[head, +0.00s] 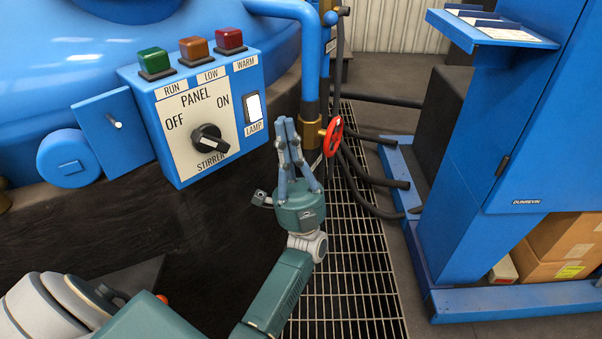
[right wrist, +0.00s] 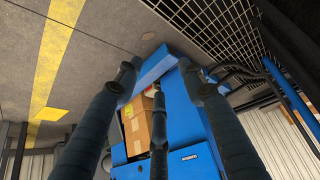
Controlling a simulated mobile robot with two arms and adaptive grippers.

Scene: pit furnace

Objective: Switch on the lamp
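The lamp switch (head: 253,107) is a white rocker in a dark frame at the right side of the blue control panel (head: 171,158), above the label LAMP. My left gripper (head: 287,124) points upward just right of and slightly below the switch in the head view. Its fingers are drawn together with nothing seen between them. I cannot tell whether it touches the panel; a small gap shows between fingertips and switch. My right gripper (right wrist: 158,82) shows in the right wrist view with its fingers spread and empty, away from the panel.
The panel also carries a black stirrer knob (head: 209,140) and green, orange and red buttons. A red valve wheel (head: 333,136) and blue pipe (head: 311,60) stand close to the left gripper's right. A blue cabinet (head: 520,150) stands at the right, beyond the floor grating (head: 345,250).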

